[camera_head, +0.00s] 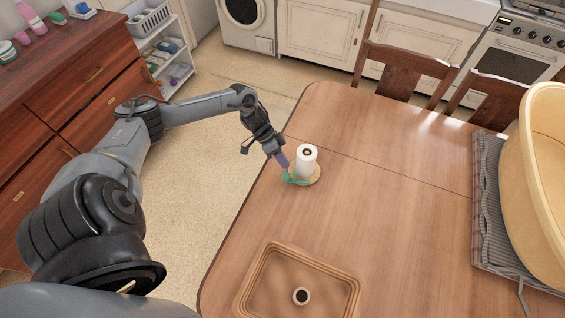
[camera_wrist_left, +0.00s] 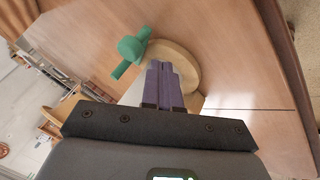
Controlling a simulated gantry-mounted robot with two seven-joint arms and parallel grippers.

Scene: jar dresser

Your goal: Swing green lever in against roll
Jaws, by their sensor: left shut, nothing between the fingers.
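A white paper roll (camera_head: 307,159) stands upright on a round wooden base (camera_head: 316,178) near the table's left edge. The green lever (camera_head: 295,180) is low at the front left of the base. In the left wrist view, the green lever (camera_wrist_left: 132,50) shows a rounded knob and an arm at the rim of the wooden base (camera_wrist_left: 184,60). My left gripper (camera_head: 283,162), with purple fingers, is shut and empty just left of the roll. In the left wrist view, its fingers (camera_wrist_left: 163,73) reach over the base, close to the lever; contact cannot be told. The roll is mostly hidden there.
A large tan bowl (camera_head: 540,180) and a dish rack (camera_head: 487,215) stand at the right. The middle of the table is clear.

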